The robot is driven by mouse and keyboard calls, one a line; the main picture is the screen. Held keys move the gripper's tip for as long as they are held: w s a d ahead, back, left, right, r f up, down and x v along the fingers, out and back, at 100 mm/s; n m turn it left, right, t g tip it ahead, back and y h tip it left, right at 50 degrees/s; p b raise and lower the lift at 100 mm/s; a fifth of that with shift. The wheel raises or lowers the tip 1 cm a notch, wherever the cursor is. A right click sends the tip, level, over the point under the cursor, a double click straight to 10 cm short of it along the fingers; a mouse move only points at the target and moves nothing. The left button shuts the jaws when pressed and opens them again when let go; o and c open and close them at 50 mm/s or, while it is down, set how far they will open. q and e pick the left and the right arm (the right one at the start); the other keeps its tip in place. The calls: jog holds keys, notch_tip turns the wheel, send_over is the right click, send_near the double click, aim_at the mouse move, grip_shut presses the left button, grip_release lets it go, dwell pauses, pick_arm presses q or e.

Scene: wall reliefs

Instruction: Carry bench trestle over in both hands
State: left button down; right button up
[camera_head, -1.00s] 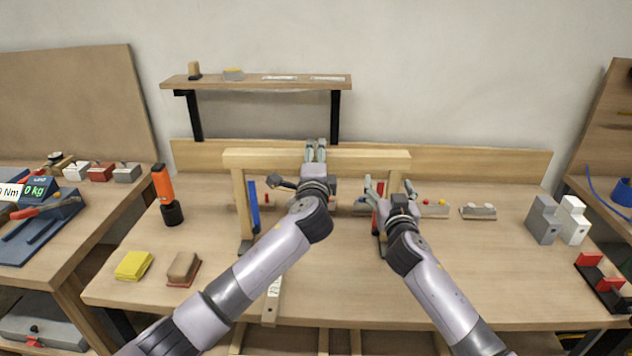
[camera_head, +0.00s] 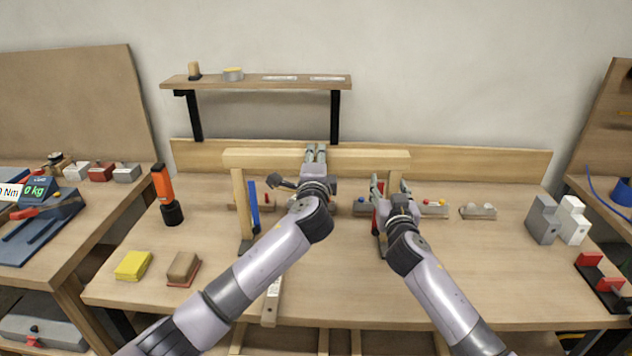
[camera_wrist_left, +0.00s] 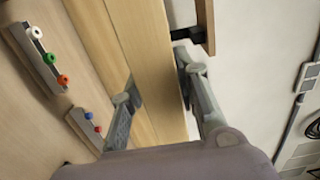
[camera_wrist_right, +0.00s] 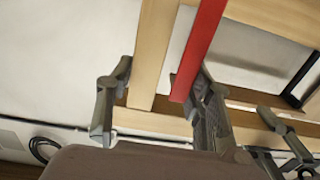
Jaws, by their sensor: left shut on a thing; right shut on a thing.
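The bench trestle (camera_head: 255,159) is a pale wooden beam on two legs, upright on the workbench, with a blue strip (camera_head: 254,207) by its left leg and a red strip by its right leg. My right gripper (camera_head: 378,190) is shut at the right leg. In the right wrist view its fingers straddle the wooden leg (camera_wrist_right: 153,50) and the red strip (camera_wrist_right: 200,45). My forearms hide part of the legs.
An orange-and-black tool (camera_head: 166,196), a yellow block (camera_head: 132,265) and a brown block (camera_head: 183,268) lie on the left. Grey and white blocks (camera_head: 542,218) stand right. A shelf (camera_head: 260,82) hangs behind.

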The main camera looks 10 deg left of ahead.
aim_at(390, 166)
pick_arm(q)
jog(key=shift+f, duration=0.1)
pick_arm(e)
grip_shut()
